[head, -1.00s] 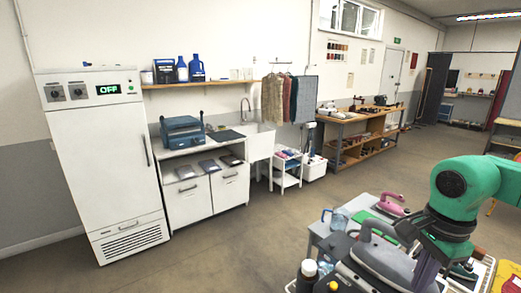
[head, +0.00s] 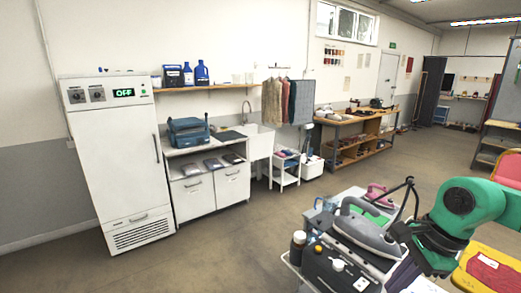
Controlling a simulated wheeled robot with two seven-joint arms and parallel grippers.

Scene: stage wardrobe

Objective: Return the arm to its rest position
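My green arm (head: 468,205) comes in from the right edge in the head view. Its dark wrist and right gripper (head: 408,258) are low over the right side of the cart, beside a grey iron (head: 365,233). The fingers are hard to make out against the dark parts there, so I cannot tell whether they are open or shut or hold anything. My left gripper is not in view.
The cart carries a dark steam unit (head: 328,268), a dark bottle (head: 298,248), a pink iron (head: 377,192) and a clear jug (head: 322,210). A yellow surface (head: 490,268) lies to the right. A white cabinet (head: 115,170) stands left. The floor between is clear.

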